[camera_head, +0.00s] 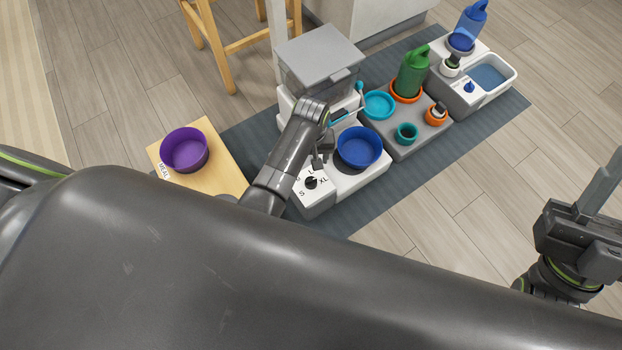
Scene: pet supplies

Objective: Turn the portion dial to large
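The portion dial (311,183) is a small black knob on the white front face of a feeder base (314,205). The letters S, L and XL show around it, with a small mark at its left that is hard to read. I cannot tell which letter the knob points to. My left gripper (319,164) hangs just above and behind the dial, pointing down; its fingers are small and partly hidden by its own wrist, so I cannot tell its opening or any contact. My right gripper (597,190) is at the right edge, far from the dial, its fingers partly cut off.
A blue bowl (359,147) sits right of the dial, with a lidded grey bin (320,60) behind. A purple bowl (184,148) stands on a wooden board (222,178) at left. Other dispensers and a water basin (490,76) line the grey mat (440,150).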

